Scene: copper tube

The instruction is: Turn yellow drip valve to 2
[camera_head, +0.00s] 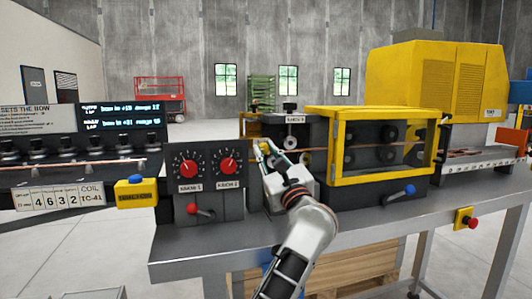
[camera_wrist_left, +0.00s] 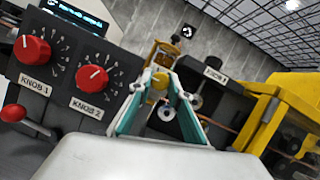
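The yellow drip valve shows as a small round yellow knob (camera_wrist_left: 160,81) between my left fingertips in the left wrist view. My left gripper (camera_head: 266,150) reaches in over the table, beside the dark panel with two red knobs. In the left wrist view the teal fingers of my left gripper (camera_wrist_left: 160,76) stand on either side of the knob, and their tips are close to it. I cannot tell whether both tips press on it. No scale or number for the valve is readable. My right gripper is not in view.
The panel holds red knobs KNOB 1 (camera_head: 189,169) and KNOB 2 (camera_head: 227,166), with a red lever (camera_head: 192,209) below. A yellow-framed cage (camera_head: 340,179) stands right of my gripper. A copper tube (camera_head: 318,149) runs behind it. The metal table (camera_head: 190,249) is bare in front.

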